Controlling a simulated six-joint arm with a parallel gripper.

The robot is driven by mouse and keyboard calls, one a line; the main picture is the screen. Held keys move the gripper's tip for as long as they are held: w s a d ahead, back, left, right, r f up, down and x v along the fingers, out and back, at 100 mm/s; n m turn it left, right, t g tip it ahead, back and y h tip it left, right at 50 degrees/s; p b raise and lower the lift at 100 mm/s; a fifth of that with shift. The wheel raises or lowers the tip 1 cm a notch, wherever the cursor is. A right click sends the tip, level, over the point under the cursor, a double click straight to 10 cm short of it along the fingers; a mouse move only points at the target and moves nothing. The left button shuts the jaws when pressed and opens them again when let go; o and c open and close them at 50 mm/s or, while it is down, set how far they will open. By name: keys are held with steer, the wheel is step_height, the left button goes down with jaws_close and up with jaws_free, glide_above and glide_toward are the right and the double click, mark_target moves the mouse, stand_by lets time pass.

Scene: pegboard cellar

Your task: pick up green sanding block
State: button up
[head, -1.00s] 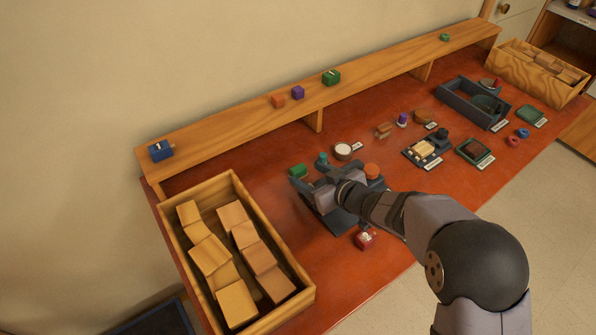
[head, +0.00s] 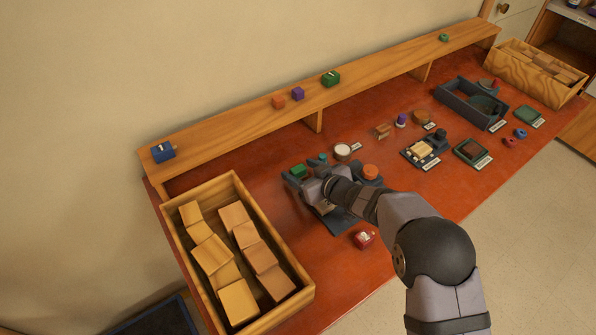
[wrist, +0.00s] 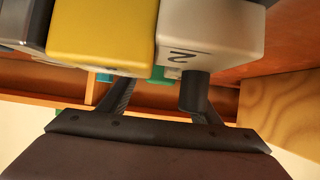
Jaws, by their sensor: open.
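A small green block (head: 299,171) lies at the far left of a dark tray, right by my gripper (head: 308,188). My gripper is low over that tray and open, with its fingers spread on either side of the block's near side; contact cannot be told. In the wrist view a strip of green (wrist: 158,75) shows between the fingers, partly hidden behind a yellow block (wrist: 103,32) and a pale block marked 2 (wrist: 208,32). Other green blocks sit on the shelf, one at its middle (head: 331,78) and one at its far right end (head: 444,37).
A wooden box of wood blocks (head: 304,293) stands left of my arm. An orange round piece (head: 370,171), a white-topped round piece (head: 342,151) and a red block (head: 364,239) are close by. The raised shelf (head: 232,112) runs behind. The red table's near edge is mostly clear.

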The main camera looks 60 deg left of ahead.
steer(key=c, duration=1.1)
